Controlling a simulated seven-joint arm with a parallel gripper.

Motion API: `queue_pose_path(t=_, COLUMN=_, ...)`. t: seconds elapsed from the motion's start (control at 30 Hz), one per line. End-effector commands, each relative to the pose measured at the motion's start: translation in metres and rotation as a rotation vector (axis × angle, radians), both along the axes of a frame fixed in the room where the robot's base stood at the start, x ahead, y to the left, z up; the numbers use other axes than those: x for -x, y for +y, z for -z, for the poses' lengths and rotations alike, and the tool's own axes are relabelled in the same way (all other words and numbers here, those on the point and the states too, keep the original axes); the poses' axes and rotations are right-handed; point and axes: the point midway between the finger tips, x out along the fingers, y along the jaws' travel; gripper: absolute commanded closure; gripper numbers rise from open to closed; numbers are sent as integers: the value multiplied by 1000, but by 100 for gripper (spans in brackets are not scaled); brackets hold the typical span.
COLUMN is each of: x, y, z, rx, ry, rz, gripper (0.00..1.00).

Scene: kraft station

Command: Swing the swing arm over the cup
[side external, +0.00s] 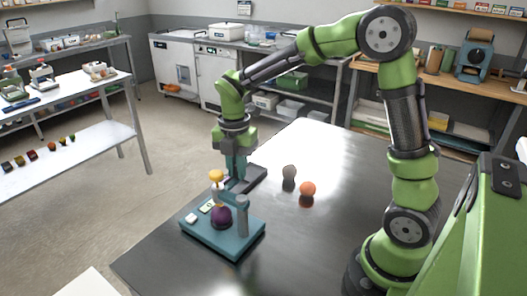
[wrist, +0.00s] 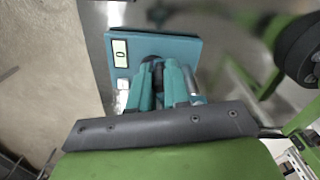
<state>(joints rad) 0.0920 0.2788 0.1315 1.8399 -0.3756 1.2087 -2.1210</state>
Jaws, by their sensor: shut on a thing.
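A teal station base (side external: 205,240) stands on the metal table, with a grey upright post (side external: 242,217) at its right side. A teal swing arm (side external: 232,196) joins the post near its top; its outline is partly lost against my fingers. A dark purple rounded piece (side external: 221,217) sits on the base, with a yellow rounded piece (side external: 215,176) above it. I cannot tell which part is the cup. My gripper (side external: 236,182) points down by the post top, shut on what appears to be the swing arm. In the wrist view, my fingers (wrist: 161,90) hide the grip and the base (wrist: 183,48) shows beyond.
A small display (wrist: 121,53) and a white button (side external: 191,218) are on the base. A dark flat tray (side external: 256,178) lies behind my gripper. The table's front right (side external: 300,250) is clear.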

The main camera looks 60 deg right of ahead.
Motion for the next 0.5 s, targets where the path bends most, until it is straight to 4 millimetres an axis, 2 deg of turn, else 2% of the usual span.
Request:
queue_pose_path(t=0.03, x=-2, y=2, z=-2, rx=-2, ry=-10, rz=-7, gripper=79)
queue_pose_path(t=0.17, x=-2, y=2, z=-1, rx=-2, ry=-8, rz=-5, gripper=59)
queue_pose_path(t=0.5, x=-1, y=1, z=-3, rx=-1, ry=-6, rz=-2, gripper=58)
